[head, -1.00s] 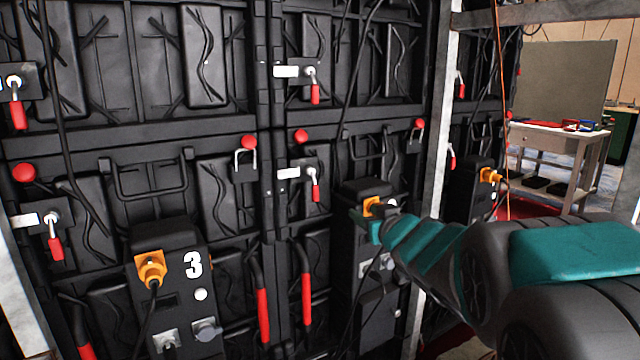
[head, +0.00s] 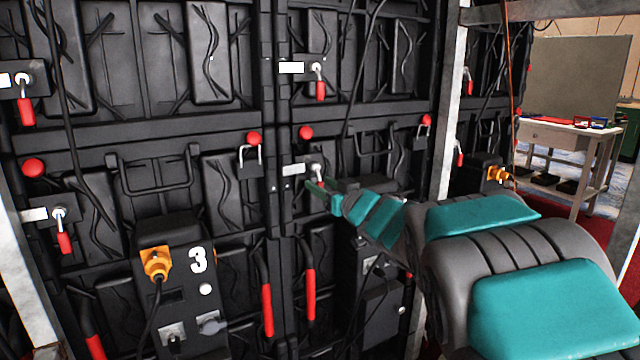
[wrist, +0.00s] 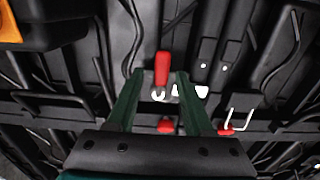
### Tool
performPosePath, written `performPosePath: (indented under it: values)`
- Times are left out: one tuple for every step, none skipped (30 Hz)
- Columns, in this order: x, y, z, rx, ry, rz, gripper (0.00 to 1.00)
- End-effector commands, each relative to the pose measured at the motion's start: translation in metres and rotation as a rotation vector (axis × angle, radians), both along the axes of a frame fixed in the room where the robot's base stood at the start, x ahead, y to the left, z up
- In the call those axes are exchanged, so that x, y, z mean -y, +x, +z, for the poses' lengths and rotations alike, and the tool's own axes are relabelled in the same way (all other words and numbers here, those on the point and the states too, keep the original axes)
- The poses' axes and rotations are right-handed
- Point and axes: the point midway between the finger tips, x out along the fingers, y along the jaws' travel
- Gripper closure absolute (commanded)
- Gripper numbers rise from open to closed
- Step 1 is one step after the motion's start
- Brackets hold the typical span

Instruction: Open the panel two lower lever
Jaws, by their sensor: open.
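The lower lever (head: 316,169) of the panel right of the one marked 3 has a silver pivot, a white plate and a red handle. Its handle hangs down, partly hidden by my gripper (head: 317,190) in the head view. In the wrist view, which looks upside down, the red lever handle (wrist: 162,68) shows between my gripper's fingertips (wrist: 160,76). The fingers are open on either side of the handle and not closed on it. I cannot tell how far the tips are from the panel. No number shows on this panel.
Another lever (head: 319,84) is above on the same panel. A red knob (head: 305,132) and a metal hook (head: 250,153) are near. The box marked 3 (head: 182,290) stands at lower left. A metal post (head: 451,100) and a table (head: 565,135) are to the right.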

Motion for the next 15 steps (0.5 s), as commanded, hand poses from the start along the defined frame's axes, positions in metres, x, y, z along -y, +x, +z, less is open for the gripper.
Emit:
performPosePath:
  values:
    - [-0.0032, 0.0045, 0.0001, 0.001, -0.001, 0.001, 0.49]
    - [-0.0044, 0.0064, 0.0005, 0.001, 0.0, 0.0, 0.49]
    - [-0.0058, 0.0083, 0.0011, 0.003, -0.001, 0.0, 0.49]
    - [-0.0065, 0.0093, 0.0013, 0.003, -0.001, 0.0, 0.49]
    - [-0.007, 0.0099, 0.0015, 0.003, -0.001, 0.0, 0.49]
    - [-0.0074, 0.0104, 0.0015, 0.003, -0.001, 0.0, 0.49]
    - [-0.0075, 0.0105, 0.0015, 0.003, -0.001, 0.0, 0.49]
    - [-0.0075, 0.0104, 0.0016, 0.003, -0.001, 0.0, 0.49]
    - [-0.0074, 0.0104, 0.0016, 0.003, -0.001, 0.0, 0.49]
    - [-0.0073, 0.0103, 0.0016, 0.003, -0.001, 0.0, 0.49]
    - [-0.0073, 0.0103, 0.0015, 0.003, -0.001, 0.0, 0.49]
    - [-0.0072, 0.0102, 0.0015, 0.003, -0.001, 0.0, 0.49]
    - [-0.0073, 0.0101, 0.0014, 0.003, -0.001, 0.0, 0.52]
    - [-0.0072, 0.0102, 0.0013, 0.003, -0.001, 0.0, 0.55]
    - [-0.0072, 0.0102, 0.0013, 0.003, -0.001, 0.0, 0.6]
